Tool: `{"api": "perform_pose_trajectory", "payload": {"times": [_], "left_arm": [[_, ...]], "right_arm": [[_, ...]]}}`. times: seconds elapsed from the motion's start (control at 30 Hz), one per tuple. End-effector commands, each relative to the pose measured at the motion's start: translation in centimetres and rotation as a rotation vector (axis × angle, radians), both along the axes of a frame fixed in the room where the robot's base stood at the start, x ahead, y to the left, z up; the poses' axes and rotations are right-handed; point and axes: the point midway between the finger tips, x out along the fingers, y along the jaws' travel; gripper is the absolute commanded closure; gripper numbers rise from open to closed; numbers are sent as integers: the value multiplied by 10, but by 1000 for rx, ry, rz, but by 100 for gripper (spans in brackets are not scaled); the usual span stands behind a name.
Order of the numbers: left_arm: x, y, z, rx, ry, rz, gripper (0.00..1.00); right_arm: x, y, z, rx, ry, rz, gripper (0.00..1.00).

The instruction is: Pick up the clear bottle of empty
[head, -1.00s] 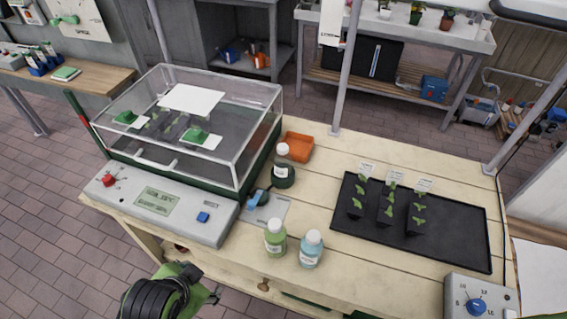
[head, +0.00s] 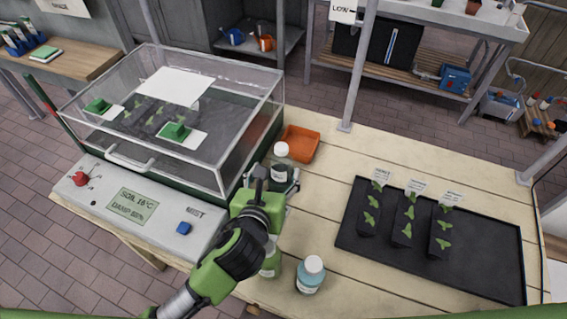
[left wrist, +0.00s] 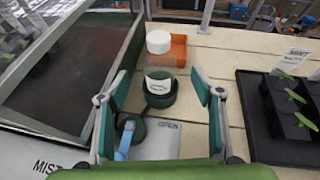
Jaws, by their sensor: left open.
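The clear bottle (head: 281,163) has a white cap and a white label and stands upright on the wooden bench, beside the clear-lidded box. In the left wrist view the bottle (left wrist: 160,62) sits in a round dark green holder (left wrist: 160,97). Dark contents or the holder's colour show low in it; I cannot tell which. My left gripper (head: 272,184) is just in front of the bottle. In the left wrist view its fingers (left wrist: 161,95) are open and empty, with the bottle ahead between them, apart from both. My right gripper is not in view.
A green bottle (head: 271,267), partly behind my left arm, and a blue bottle (head: 311,275) stand near the front edge. An orange tray (head: 301,144) lies behind the clear bottle. The clear-lidded box (head: 170,115) is left. A black tray (head: 480,262) with seedlings is right.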

Motion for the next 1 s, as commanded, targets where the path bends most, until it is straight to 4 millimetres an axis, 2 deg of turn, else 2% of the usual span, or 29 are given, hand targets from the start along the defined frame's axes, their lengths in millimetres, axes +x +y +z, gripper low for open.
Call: {"api": "perform_pose_trajectory", "payload": {"times": [0.1, 0.7, 1.0], "left_arm": [[5, -4, -6, 41, -20, -24, 40], [65, -14, -34, 44, -22, -26, 40], [68, -15, -37, 43, -21, -26, 40]], "right_arm": [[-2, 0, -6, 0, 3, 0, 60], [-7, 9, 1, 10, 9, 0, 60], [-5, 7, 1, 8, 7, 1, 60]]}}
